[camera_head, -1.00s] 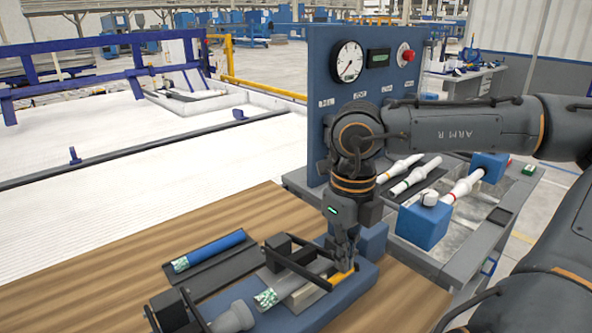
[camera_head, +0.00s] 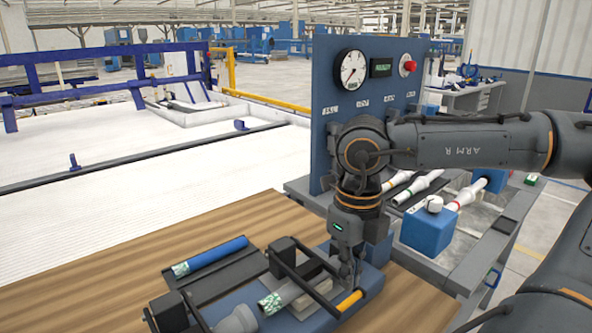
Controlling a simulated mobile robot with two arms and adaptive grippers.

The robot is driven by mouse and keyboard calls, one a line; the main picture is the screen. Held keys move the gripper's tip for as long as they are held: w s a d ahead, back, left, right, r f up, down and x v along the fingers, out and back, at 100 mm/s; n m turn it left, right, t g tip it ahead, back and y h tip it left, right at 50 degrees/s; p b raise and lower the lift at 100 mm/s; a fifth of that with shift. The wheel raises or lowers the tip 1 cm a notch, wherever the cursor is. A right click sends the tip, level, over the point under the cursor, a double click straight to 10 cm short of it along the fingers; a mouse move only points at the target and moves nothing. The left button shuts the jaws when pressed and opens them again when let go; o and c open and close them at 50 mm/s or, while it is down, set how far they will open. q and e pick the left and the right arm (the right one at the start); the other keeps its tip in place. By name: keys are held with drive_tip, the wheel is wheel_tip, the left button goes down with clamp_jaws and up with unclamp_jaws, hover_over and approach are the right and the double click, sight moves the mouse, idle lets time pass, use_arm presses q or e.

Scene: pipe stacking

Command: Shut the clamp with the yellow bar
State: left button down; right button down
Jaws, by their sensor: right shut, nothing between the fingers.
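The clamp (camera_head: 283,262) is a black frame with two long arms on a blue base, joined at the near right by a yellow bar (camera_head: 349,301). The bar lies low, close to the base. A pipe with a green and white patterned end (camera_head: 271,303) lies beneath the clamp arms. My right gripper (camera_head: 348,284) points down just above and behind the yellow bar; its fingers are shut and empty. Whether the fingertips touch the bar is hard to tell. My left gripper is not in view.
A blue pipe (camera_head: 215,252) lies on a black tray to the left. A second black clamp (camera_head: 170,313) stands at the bottom left beside a grey fitting (camera_head: 236,320). A blue gauge panel (camera_head: 372,100) and a bench with white pipes (camera_head: 419,188) stand behind my arm.

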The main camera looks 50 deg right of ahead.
drive_tip(key=shift+r, duration=0.45)
wheel_tip(320, 180, up, 6)
drive_tip(key=p, duration=0.4)
drive_tip(key=shift+p, duration=0.4)
